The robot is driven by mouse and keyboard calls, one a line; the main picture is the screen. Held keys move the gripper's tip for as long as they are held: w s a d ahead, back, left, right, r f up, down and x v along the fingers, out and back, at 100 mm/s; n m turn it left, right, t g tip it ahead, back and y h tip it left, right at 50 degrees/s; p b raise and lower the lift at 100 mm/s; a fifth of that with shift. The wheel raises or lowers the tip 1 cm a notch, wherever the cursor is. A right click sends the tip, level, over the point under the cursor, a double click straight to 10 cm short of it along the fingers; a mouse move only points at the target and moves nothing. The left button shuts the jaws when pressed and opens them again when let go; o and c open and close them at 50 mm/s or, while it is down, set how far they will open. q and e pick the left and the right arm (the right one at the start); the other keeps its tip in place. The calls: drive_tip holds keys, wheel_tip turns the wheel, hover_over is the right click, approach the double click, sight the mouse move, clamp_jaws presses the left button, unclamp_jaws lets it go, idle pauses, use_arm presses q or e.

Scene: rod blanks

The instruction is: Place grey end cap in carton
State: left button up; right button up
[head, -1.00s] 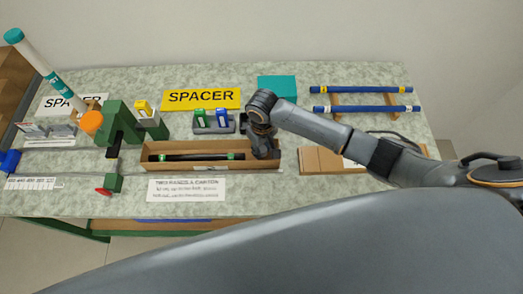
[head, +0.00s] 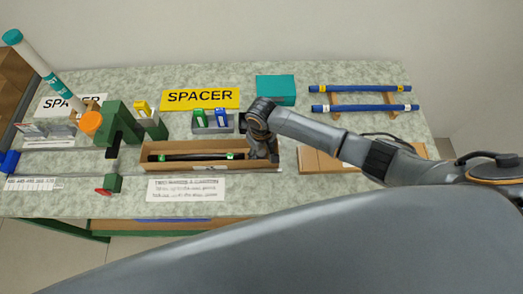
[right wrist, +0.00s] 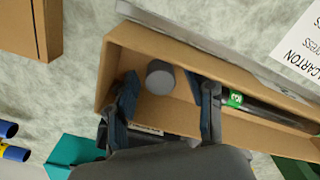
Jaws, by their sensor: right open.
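The open cardboard carton (head: 180,148) lies on the table in the middle of the head view; its near end also shows in the right wrist view (right wrist: 112,58). The grey end cap (right wrist: 160,77) is a short cylinder inside the carton's end, between the spread fingers. In the head view my arm hides it. My right gripper (right wrist: 165,98) is open, its fingers reaching into the carton on either side of the cap, with visible gaps. A dark rod with green bands (head: 195,156) lies lengthwise in the carton. My left gripper is out of view.
A grey holder with blue and green items (head: 213,124) stands behind the carton. A teal box (head: 276,90) and blue rods on a wooden rack (head: 360,89) are at the back. A flat cardboard piece (head: 318,160) lies right of the carton. A green fixture (head: 122,124) stands left.

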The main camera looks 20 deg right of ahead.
sight(261, 153)
wheel_tip(261, 153, up, 12)
drive_tip(key=shift+r+b, duration=0.15)
drive_tip(key=shift+b, duration=0.3)
idle(0.5)
